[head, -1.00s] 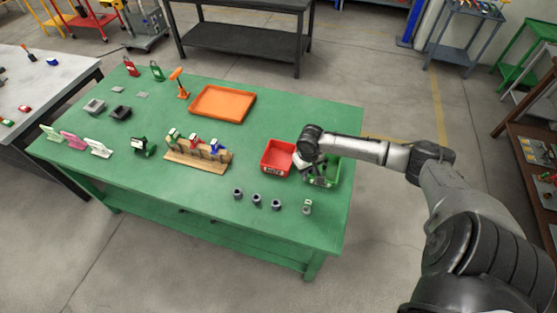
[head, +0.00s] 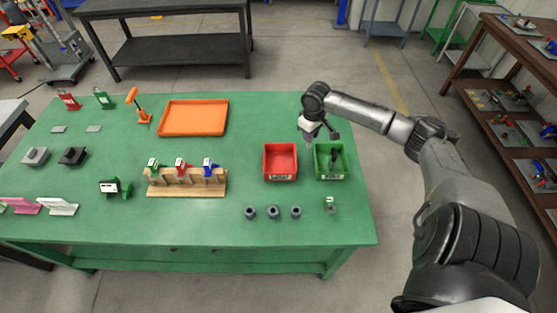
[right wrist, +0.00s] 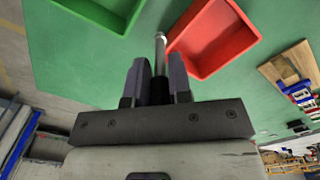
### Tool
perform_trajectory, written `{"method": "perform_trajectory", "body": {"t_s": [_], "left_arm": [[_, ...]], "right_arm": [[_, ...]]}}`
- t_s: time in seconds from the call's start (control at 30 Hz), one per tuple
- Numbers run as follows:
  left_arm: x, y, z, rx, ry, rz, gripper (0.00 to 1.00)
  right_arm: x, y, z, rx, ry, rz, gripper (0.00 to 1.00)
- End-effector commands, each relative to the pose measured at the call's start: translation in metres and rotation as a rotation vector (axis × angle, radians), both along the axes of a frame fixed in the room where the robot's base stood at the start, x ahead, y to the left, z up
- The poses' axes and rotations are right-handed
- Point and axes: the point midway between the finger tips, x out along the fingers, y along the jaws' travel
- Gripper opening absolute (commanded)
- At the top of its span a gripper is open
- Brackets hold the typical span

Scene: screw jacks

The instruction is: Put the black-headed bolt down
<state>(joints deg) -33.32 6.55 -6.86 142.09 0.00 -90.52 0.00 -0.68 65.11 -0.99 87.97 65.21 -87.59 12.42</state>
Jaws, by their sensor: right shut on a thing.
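My right gripper (head: 309,135) is above the table, behind the gap between the red bin and the green bin. In the right wrist view the gripper (right wrist: 159,70) is shut on the black-headed bolt (right wrist: 160,46). The bolt's dark head is between the fingers, and its silver shank sticks out past the fingertips. In the head view the bolt is too small to make out clearly. My left gripper is not in view.
The red bin (head: 265,162) and the green bin (head: 345,176) stand side by side; dark things lie in the green one. Several grey cylinders (head: 273,212) stand in front. A wooden stand (head: 187,187) and an orange tray (head: 194,132) are left. Table (head: 230,110) behind the bins is clear.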

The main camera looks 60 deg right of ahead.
Motion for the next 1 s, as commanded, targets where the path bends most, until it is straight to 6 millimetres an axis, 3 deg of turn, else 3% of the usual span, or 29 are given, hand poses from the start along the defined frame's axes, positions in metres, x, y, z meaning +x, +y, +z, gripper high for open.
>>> {"method": "perform_trajectory", "body": {"t_s": [0.5, 0.87, 1.0], "left_arm": [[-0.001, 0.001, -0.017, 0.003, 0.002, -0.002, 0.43], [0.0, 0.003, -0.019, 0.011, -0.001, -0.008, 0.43], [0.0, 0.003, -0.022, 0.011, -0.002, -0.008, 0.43]], "right_arm": [[0.076, 0.052, -0.054, 0.002, -0.003, 0.0, 0.0], [0.088, 0.06, -0.067, 0.0, 0.0, 0.0, 0.0], [0.087, 0.06, -0.082, -0.001, 0.001, 0.001, 0.0]]}}
